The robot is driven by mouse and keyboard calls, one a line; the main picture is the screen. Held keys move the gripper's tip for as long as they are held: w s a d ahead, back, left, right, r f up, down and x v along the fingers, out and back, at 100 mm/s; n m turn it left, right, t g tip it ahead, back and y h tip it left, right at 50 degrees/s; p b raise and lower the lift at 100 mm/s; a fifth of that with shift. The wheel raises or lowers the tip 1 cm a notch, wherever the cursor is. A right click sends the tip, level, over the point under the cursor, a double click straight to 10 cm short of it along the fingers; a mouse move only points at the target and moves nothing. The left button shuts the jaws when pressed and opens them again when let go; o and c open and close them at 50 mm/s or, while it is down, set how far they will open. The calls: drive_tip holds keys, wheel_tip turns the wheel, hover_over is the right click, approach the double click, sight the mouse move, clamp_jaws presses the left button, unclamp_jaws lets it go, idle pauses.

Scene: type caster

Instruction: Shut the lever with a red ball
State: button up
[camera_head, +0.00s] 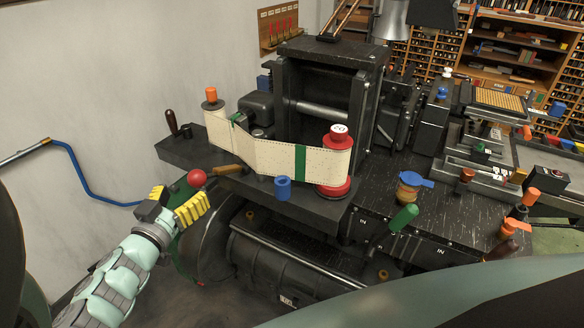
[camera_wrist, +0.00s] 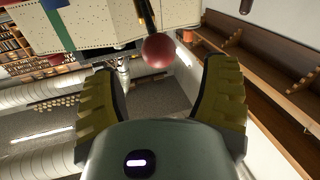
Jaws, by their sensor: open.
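The lever's red ball (camera_head: 196,178) sits at the front left edge of the black machine, just below the paper ribbon. My gripper (camera_head: 176,205), with yellow ribbed fingers, is open and close to the ball, in front of it and slightly left in the head view. In the wrist view the red ball (camera_wrist: 158,50) shows ahead, near the middle of the gap between the open fingers (camera_wrist: 165,85). A dark thin rod runs up from the ball there. The ball looks apart from both fingers. Most of the lever is hidden in the head view.
A punched paper ribbon (camera_head: 270,157) runs between spools above the machine's dark shelf (camera_head: 250,192). A wooden handle (camera_head: 228,169) and a blue cylinder (camera_head: 283,188) lie right of the ball. A dark wheel (camera_head: 207,240) is below. The wall side at left is open, with a blue hose (camera_head: 80,188).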

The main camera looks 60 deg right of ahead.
sight(192, 183)
drive_tip(key=shift+p+x, duration=0.65)
drive_tip(key=shift+x, duration=2.3)
drive_tip(key=shift+s, duration=0.15)
clamp_jaws()
drive_tip(key=shift+r, duration=0.1)
drive_tip(key=shift+r, duration=0.1)
